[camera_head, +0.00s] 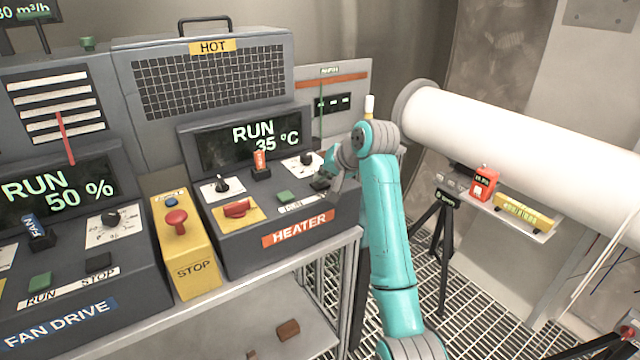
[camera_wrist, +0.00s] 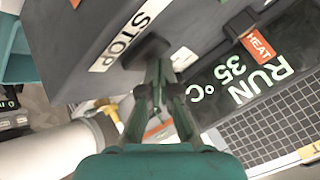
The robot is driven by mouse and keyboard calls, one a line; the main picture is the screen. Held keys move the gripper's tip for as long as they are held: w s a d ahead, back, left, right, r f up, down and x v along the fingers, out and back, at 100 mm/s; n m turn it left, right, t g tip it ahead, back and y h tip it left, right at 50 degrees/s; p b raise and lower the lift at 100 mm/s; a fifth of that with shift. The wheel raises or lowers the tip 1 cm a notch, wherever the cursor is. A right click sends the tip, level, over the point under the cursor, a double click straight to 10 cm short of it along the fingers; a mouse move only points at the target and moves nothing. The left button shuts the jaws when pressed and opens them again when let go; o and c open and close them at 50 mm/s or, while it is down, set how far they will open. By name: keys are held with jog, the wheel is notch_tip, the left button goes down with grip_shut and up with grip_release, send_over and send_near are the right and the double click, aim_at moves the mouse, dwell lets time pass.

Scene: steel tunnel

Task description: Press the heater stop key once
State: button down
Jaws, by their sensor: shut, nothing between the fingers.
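The heater panel (camera_head: 300,222) shows RUN and 35 °C on its display (camera_head: 250,142); the display also shows in the wrist view (camera_wrist: 250,82). Its black stop key (camera_head: 320,184) sits at the panel's right front, right of the green run key (camera_head: 284,197). In the wrist view the stop key (camera_wrist: 147,50) is beside the white STOP label (camera_wrist: 125,38). My gripper (camera_head: 333,186) is shut and empty, its fingertips (camera_wrist: 157,68) right at the key and partly covering it. I cannot tell whether they touch it.
A yellow box (camera_head: 186,248) with a red STOP button stands left of the heater. The fan drive panel (camera_head: 70,285) is farther left. A dial (camera_head: 305,159) and an orange-tagged HEAT switch (camera_head: 260,165) are close to the gripper. A white pipe (camera_head: 520,150) runs at right.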

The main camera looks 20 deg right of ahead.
aim_at(322, 184)
jog(key=shift+f, duration=0.25)
jog(key=shift+r, duration=0.2)
dwell(0.4)
jog(key=shift+r, duration=0.7)
jog(key=shift+r, duration=2.5)
